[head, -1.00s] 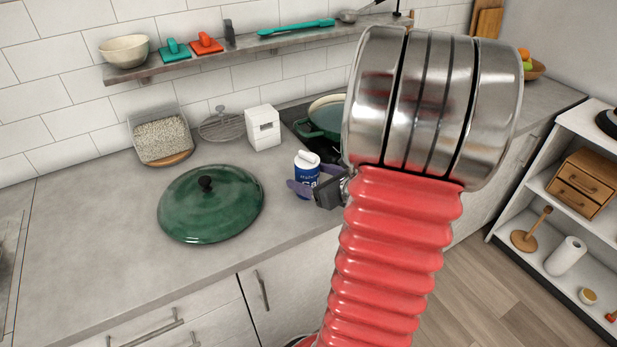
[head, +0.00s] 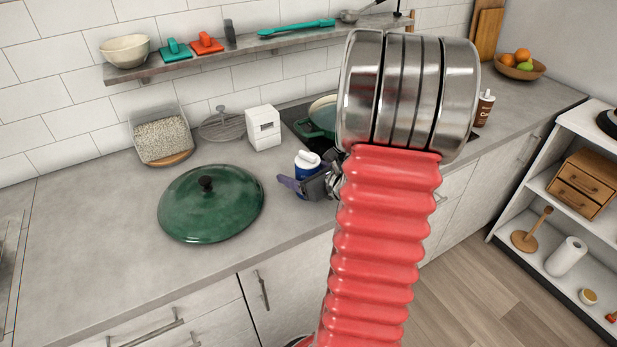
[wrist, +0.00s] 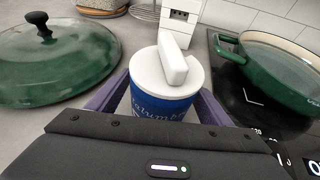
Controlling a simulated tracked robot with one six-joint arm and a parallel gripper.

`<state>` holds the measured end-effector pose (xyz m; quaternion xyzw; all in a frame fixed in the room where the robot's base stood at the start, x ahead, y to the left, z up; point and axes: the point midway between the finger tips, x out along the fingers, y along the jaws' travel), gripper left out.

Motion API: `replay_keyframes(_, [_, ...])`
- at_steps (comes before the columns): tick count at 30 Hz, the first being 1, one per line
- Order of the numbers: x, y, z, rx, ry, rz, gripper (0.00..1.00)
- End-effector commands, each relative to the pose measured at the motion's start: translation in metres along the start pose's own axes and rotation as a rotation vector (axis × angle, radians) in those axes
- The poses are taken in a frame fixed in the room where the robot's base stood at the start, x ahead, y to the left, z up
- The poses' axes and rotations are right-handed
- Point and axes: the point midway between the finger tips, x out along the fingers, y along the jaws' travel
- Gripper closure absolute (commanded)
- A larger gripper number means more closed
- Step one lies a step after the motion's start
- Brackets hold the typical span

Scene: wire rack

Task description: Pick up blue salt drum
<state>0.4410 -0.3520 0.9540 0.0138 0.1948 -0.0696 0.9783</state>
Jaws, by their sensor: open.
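The blue salt drum (head: 307,162) has a white lid with a raised white spout and stands upright on the counter. In the wrist view the drum (wrist: 160,105) is between the two purple fingers of my gripper (wrist: 160,108). One finger is on each side of it, and I cannot tell whether either touches it. My gripper (head: 306,184) is open and low over the counter in the head view, partly covering the drum. The drum's lower part is hidden by the gripper.
A green pot lid (head: 212,205) lies left of the drum. A white block-shaped item (head: 263,128) stands behind it. A green pan (wrist: 275,70) sits on the black cooktop (wrist: 235,85) to the right. The counter's front left is clear.

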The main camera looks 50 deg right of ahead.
Motion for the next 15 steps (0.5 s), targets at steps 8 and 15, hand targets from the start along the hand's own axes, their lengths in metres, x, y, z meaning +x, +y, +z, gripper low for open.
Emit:
replay_keyframes(8, [-0.0002,-0.0003,0.0001,0.0,0.0,-0.001,0.27])
replay_keyframes(15, [-0.0004,-0.0004,0.0001,0.0,0.0,-0.001,0.29])
